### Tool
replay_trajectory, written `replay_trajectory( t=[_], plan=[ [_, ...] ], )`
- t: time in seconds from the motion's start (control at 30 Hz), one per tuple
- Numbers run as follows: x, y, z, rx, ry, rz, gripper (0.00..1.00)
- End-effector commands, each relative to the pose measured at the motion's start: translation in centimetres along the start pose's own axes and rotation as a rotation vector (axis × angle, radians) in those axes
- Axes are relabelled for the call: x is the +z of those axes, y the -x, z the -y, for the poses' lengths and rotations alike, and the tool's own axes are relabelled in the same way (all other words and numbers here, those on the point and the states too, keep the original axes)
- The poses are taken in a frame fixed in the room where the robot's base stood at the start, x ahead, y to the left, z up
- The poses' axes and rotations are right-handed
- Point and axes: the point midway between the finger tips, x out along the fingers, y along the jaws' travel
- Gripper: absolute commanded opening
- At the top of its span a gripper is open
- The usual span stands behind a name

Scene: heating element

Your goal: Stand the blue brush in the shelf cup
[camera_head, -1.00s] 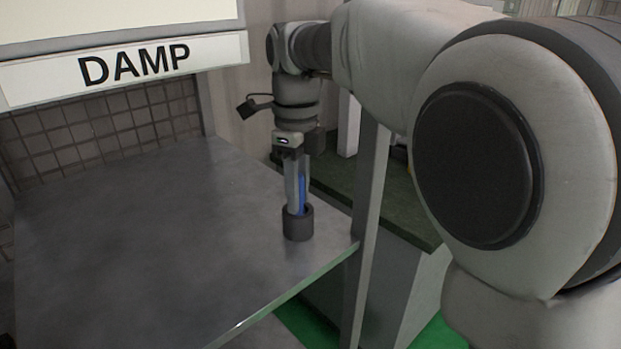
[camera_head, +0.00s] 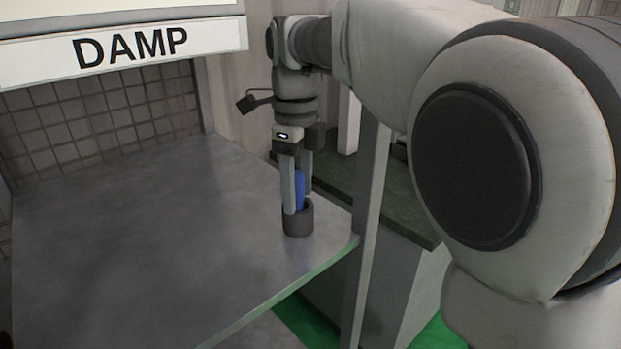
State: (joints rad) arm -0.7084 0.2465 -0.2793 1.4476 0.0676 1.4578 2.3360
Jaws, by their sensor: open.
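The shelf cup (camera_head: 298,222) is a dark grey cylinder standing upright near the right front edge of the grey metal shelf (camera_head: 150,240). The blue brush (camera_head: 300,188) stands upright with its lower end inside the cup. Its lower part is hidden by the cup wall. My gripper (camera_head: 296,208) points straight down over the cup, with its fingers on either side of the brush and their tips at about the cup's rim. The fingers are open, and more of the blue shows between them.
A "DAMP" sign (camera_head: 130,48) hangs above the back of the shelf. A grey upright post (camera_head: 366,235) stands just right of the shelf corner, with a dark green-topped counter (camera_head: 385,200) behind it. The shelf left of the cup is bare.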

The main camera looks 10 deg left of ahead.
Motion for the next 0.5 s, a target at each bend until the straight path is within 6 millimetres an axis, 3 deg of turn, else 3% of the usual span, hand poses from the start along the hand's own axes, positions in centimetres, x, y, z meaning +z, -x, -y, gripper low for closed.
replay_trajectory(
  t=[0.03, 0.2, 0.5],
  plan=[
    [0.1, 1.8, 0.1, -0.003, 0.0, 0.003, 0.61],
    [0.3, 4.7, 0.4, -0.002, -0.001, 0.002, 0.61],
    [0.4, 7.3, 0.6, -0.001, 0.0, 0.001, 0.61]
  ],
)
